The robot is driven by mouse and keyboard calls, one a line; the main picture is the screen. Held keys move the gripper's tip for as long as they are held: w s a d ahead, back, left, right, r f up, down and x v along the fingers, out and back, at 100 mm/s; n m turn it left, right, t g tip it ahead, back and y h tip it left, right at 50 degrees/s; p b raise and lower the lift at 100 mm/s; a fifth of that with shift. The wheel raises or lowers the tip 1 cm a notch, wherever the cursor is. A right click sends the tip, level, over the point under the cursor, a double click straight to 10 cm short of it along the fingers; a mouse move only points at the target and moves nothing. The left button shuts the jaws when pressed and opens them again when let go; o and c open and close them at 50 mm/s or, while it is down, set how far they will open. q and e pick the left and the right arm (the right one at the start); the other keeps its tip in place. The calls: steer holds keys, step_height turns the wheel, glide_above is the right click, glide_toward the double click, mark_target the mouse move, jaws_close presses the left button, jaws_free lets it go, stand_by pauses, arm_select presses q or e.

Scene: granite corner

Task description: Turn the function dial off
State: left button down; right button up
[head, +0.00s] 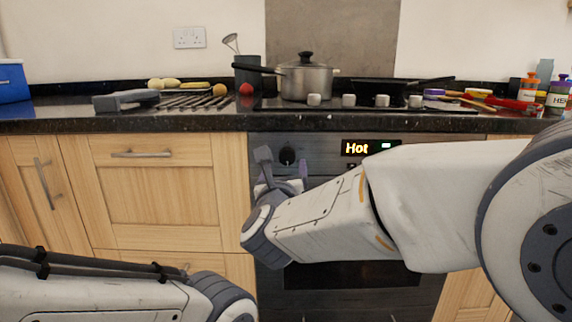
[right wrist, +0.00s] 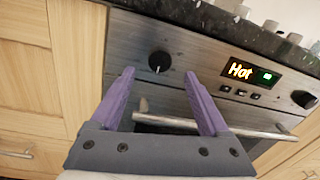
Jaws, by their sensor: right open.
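The function dial (head: 287,156) is a round black knob at the left end of the oven's control panel. In the right wrist view the dial (right wrist: 160,62) shows a light pointer mark and sits beyond and between the fingertips. My right gripper (head: 283,160) is at the panel's left side, its fingers spread around the dial's place in the picture. In the right wrist view its purple fingers (right wrist: 158,72) are open and empty, apart from the dial. My left arm shows at the lower left, but its gripper is out of view.
The oven display (head: 370,147) reads "Hot". A second knob (right wrist: 304,99) is at the panel's right end. The oven handle (right wrist: 190,122) runs below the panel. The granite worktop (head: 200,122) overhangs above, with a pot (head: 305,80) on the hob.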

mark_target(287, 157)
steer(key=shift+w+d, duration=0.15)
steer(key=shift+w, duration=2.6)
steer(key=shift+b, duration=0.3)
jaws_close()
